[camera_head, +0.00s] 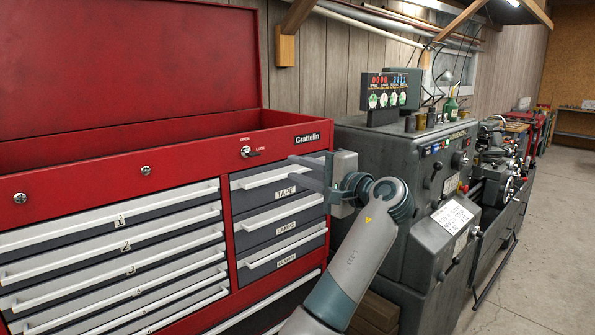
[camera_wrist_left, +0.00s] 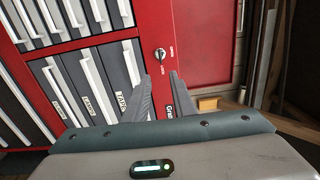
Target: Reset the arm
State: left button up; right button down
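My left gripper (camera_head: 299,169) is raised in front of the upper right drawers of a red tool chest (camera_head: 282,131). Its two grey fingers point left and are apart, with nothing visible between them. In the left wrist view the open fingers (camera_wrist_left: 158,82) reach toward the chest's red front. The lock with its key (camera_head: 248,152) sits on the chest's top right rail, left of and above the gripper; it also shows in the left wrist view (camera_wrist_left: 160,54), just beyond the fingertips. I cannot tell the exact gap to the chest. My right gripper is not in view.
The chest's lid (camera_head: 125,65) stands open. The labelled drawers, such as the TAPE drawer (camera_head: 280,175), look shut. A grey lathe (camera_head: 420,160) stands close to the right of the chest, behind my left arm. The concrete floor (camera_head: 550,230) is clear at far right.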

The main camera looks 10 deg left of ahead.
pick_arm(q)
jog(key=w+f+m+h, duration=0.2)
jog(key=w+f+h, duration=0.1)
jog(key=f, duration=1.4)
jog(key=w+f+m+h, duration=0.2)
jog(key=f+h, duration=0.1)
jog(key=f, duration=1.4)
jog(key=s+a+f+g+h, duration=0.15)
jog(key=s+f, duration=0.25)
jog(key=f, duration=0.7)
jog(key=s+f+g+h, duration=0.15)
jog(key=s+f, duration=0.35)
jog(key=f, duration=0.7)
jog(key=s+a+f+h, duration=0.15)
jog(key=s+f, duration=0.25)
jog(key=f, duration=0.7)
jog(key=s+a+f+n+g+h, duration=0.2)
jog(key=s+f+n+g+h, duration=0.15)
jog(key=s+f, duration=2.25)
jog(key=s+a+f+n, duration=0.2)
jog(key=s, duration=0.9)
jog(key=s+a+f+n+g, duration=0.1)
jog(key=s+a+f+n, duration=0.1)
jog(key=s, duration=0.9)
jog(key=s+a+f+n+g, duration=0.1)
jog(key=s+a+f+n, duration=0.1)
jog(key=s, duration=0.9)
jog(key=shift+s+a+f+h, duration=0.25)
jog(key=shift+a+f+h, duration=0.05)
jog(key=shift+a+f, duration=0.1)
